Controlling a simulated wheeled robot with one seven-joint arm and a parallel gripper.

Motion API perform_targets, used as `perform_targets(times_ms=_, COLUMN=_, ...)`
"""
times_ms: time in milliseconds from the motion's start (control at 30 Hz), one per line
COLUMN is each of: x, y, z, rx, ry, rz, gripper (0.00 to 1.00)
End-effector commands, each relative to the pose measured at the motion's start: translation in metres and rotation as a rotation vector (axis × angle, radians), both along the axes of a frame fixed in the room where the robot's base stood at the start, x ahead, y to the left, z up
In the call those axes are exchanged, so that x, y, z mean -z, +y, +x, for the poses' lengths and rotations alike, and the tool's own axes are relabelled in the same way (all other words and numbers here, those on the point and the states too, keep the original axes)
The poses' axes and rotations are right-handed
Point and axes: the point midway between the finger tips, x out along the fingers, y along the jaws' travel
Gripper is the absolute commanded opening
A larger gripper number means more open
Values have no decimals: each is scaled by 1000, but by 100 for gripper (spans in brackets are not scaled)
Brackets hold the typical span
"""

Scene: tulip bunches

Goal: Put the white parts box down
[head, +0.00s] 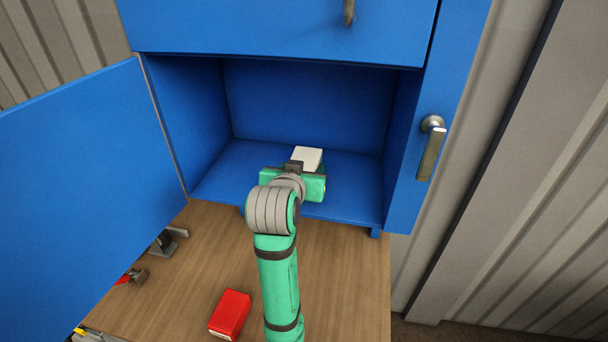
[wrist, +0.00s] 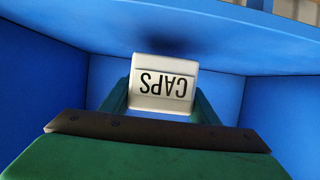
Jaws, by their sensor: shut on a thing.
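The white parts box (head: 308,156) is inside the blue cabinet, low over or on its floor; I cannot tell whether it touches. In the wrist view the white parts box (wrist: 162,84) shows a label reading "CAPS", upside down in the picture. My gripper (head: 300,172) reaches in through the cabinet opening and is shut on the box. In the wrist view its green fingers (wrist: 162,100) stand on both sides of the box. The lower part of the box is partly hidden by my gripper in the head view.
The blue cabinet (head: 215,185) has its left door (head: 80,190) swung open. Its floor is clear left and right of my gripper. A red box (head: 230,314) lies on the wooden table (head: 345,285) in front. Tools lie at the table's left, partly behind the door.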

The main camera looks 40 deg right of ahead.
Motion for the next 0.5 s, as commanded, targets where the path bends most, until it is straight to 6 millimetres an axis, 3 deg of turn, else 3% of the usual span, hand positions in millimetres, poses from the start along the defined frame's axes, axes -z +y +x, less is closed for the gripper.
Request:
perform_targets(times_ms=133, x=18, y=0, z=-1, rx=0, ry=0, rz=-1, gripper=23)
perform_targets(times_ms=500, x=22, y=0, z=0, rx=0, ry=-1, rz=-1, gripper=23)
